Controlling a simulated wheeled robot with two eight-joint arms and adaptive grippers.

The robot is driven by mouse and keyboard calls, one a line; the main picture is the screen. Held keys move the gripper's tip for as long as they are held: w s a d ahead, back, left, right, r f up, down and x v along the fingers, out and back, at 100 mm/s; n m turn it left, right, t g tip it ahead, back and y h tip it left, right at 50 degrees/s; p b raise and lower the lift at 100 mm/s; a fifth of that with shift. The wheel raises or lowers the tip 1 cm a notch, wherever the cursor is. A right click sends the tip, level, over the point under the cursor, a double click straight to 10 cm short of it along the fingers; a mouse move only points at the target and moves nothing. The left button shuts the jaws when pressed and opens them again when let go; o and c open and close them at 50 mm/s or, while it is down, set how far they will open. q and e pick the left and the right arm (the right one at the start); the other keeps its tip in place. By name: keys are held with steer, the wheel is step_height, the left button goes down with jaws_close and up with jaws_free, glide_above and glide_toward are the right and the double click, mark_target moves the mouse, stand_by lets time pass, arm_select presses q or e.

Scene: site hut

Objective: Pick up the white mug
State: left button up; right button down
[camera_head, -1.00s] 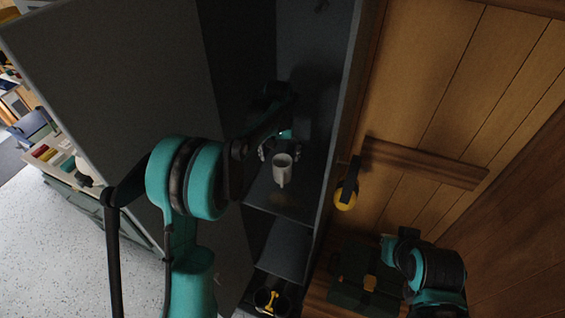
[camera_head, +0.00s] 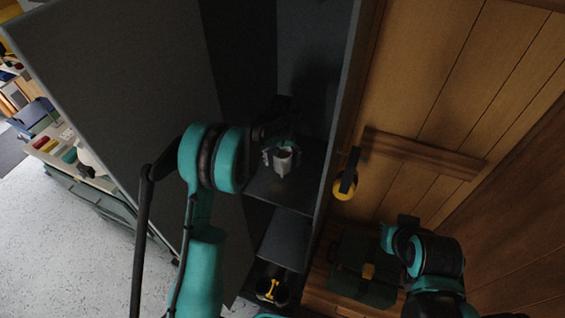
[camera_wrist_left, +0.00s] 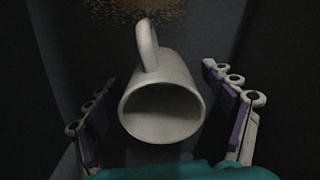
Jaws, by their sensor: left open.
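The white mug (camera_head: 283,161) is inside the dark cabinet, at the shelf. In the left wrist view the mug (camera_wrist_left: 163,100) is seen mouth-on, with its handle at the top of the picture. My left gripper (camera_head: 279,158) is at the mug. In the left wrist view the open fingers of the left gripper (camera_wrist_left: 168,118) stand on either side of the mug, with a visible gap on each side. The head view does not show clearly whether the mug touches the shelf. My right gripper is not clearly in view; part of my right arm shows at lower right.
The cabinet's shelf (camera_head: 275,192) has narrow walls around it, with the open door (camera_head: 110,90) at left. A yellow and black item (camera_head: 345,187) hangs at right. A dark green box (camera_head: 350,285) and a container with a yellow item (camera_head: 270,291) are below.

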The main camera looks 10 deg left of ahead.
arm_select(q)
steer(key=c, duration=1.5)
steer(key=shift+r, duration=0.1)
